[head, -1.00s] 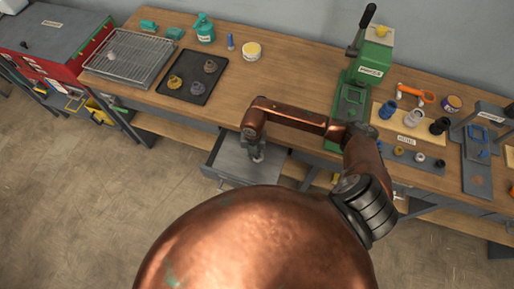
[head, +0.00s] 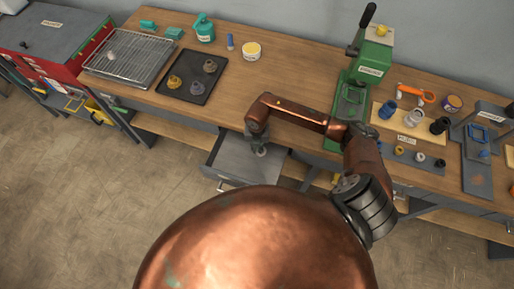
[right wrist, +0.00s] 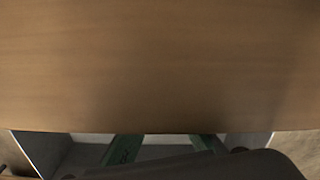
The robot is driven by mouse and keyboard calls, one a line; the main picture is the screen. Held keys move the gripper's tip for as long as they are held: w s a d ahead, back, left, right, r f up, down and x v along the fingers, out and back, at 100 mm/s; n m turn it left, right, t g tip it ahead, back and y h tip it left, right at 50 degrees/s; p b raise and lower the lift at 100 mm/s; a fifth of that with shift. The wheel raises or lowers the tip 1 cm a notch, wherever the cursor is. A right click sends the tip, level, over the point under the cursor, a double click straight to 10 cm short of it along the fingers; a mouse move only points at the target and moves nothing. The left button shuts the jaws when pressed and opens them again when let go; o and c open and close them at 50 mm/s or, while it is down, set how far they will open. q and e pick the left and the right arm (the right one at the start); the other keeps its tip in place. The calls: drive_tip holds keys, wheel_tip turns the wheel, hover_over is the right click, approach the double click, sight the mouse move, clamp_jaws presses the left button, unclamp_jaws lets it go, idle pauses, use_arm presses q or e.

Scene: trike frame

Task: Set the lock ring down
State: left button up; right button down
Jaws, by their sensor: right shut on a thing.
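My right gripper (head: 260,150) points down above the open grey drawer (head: 230,166), close to the front edge of the workbench. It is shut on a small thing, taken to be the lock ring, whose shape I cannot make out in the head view. In the right wrist view a dark rounded shape fills the bottom edge; I cannot tell whether it is gripper or ring. Behind it the drawer floor shows with green strips (right wrist: 122,150). My left gripper is not in view.
The wooden workbench top (head: 205,112) overhangs the drawer and fills most of the wrist view. A dark tray (head: 187,98) with several rings, a wire rack (head: 118,72) and a green press (head: 350,92) stand on it. The bench front-middle is clear.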

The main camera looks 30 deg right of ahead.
drive_tip(key=shift+f, duration=0.25)
drive_tip(key=c, duration=2.1)
unclamp_jaws()
drive_tip(key=shift+r, duration=0.1)
wheel_tip(320, 180, up, 13)
drive_tip(key=shift+p, duration=0.45)
